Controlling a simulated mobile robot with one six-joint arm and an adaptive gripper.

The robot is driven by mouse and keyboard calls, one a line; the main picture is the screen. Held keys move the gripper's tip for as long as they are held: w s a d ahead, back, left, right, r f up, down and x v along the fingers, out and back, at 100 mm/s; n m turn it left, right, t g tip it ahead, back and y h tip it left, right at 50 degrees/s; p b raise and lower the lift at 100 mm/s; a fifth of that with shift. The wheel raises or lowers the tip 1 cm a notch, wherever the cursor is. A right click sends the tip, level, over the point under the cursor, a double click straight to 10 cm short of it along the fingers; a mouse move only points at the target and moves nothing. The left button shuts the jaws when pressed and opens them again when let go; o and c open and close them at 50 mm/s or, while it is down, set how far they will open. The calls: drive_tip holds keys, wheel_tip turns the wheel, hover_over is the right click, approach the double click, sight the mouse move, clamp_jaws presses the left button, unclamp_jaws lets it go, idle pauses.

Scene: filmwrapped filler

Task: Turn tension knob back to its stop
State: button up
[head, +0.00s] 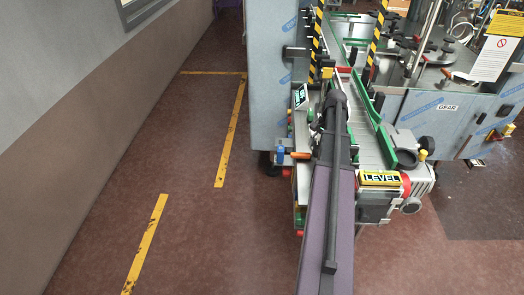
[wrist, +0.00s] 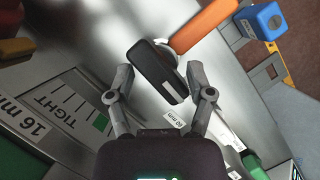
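My gripper (wrist: 161,78) is open, with one finger on each side of the knob. I cannot tell whether either finger touches it. A scale marked TIGHT (wrist: 54,108) with tick lines and a green patch lies to the left. In the head view my arm hides the knob.
An orange handle (wrist: 206,24) lies close above the knob, with a blue knob (wrist: 264,20) to its right. A white label (wrist: 174,117) is below the knob and a 16 mm label (wrist: 27,126) at left. The conveyor (head: 365,135) runs beside my arm; open floor lies left.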

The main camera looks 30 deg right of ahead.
drive_tip(key=m+t, duration=0.1)
drive_tip(key=m, duration=0.3)
drive_tip(key=shift+s+m+t, duration=0.15)
drive_tip(key=shift+m+t, duration=0.25)
drive_tip(key=w+p+v, duration=0.1)
drive_tip(key=p+v, duration=1.2)
drive_tip(key=v, duration=0.1)
drive_tip(key=w+a+f+n+b, duration=0.2)
drive_tip(key=a+f, duration=0.1)
drive_tip(key=a, duration=0.6)
drive_tip(key=w+a+f+n+h+b, duration=0.1)
drive_tip(key=w+a+f+n+b, duration=0.1)
drive_tip(key=a, duration=0.6)
drive_tip(key=w+a+f+n+h+b, duration=0.1)
drive_tip(key=w+a+f+n+b, duration=0.1)
drive_tip(key=a, duration=0.7)
drive_tip(key=shift+a+f+n+b, duration=0.3)
drive_tip(key=shift+f+n+b, duration=0.2)
drive_tip(key=shift+f+b, duration=0.4)
